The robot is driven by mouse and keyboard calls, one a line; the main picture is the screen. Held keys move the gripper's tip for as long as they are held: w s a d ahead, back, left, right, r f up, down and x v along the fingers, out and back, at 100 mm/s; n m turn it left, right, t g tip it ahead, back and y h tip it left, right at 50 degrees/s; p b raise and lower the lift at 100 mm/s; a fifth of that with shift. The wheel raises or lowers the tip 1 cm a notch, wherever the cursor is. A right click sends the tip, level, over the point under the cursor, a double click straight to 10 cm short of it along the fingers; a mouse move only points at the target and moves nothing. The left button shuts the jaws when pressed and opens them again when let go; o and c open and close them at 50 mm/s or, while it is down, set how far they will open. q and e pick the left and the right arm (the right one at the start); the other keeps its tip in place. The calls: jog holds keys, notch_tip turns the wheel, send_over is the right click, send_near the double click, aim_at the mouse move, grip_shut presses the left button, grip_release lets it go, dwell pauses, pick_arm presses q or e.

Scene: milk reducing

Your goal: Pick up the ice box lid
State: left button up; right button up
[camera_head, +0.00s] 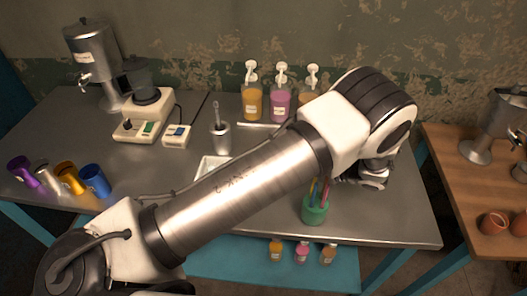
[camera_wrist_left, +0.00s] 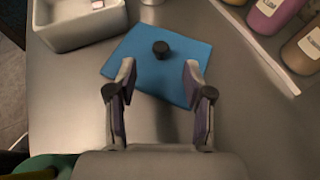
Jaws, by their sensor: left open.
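The lid is a flat blue square plate (camera_wrist_left: 150,68) with a round black knob (camera_wrist_left: 161,49), lying on the grey table in the left wrist view. In the head view my left arm hides it. My left gripper (camera_wrist_left: 158,85) is open and empty, with one finger on each side of the lid's near part and the knob ahead between them. I cannot tell whether the fingers touch the lid. In the head view only the wrist end of this gripper shows, right of the arm. A white open box (camera_wrist_left: 62,37), likely the ice box, stands beyond the lid at left; it shows partly in the head view (camera_head: 203,170).
A green cup with colourful sticks (camera_head: 315,212) stands near the front edge. Pump bottles (camera_head: 281,102) line the back. A wooden table (camera_head: 465,185) is at right.

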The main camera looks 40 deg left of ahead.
pick_arm(q)
jog(key=p+x, duration=0.3)
jog(key=x, duration=0.4)
jog(key=shift+a+p, duration=0.2)
jog(key=shift+p, duration=0.1)
jog(key=shift+a+f, duration=0.35)
jog(key=shift+a, duration=0.05)
jog(key=shift+d, duration=0.15)
grip_shut()
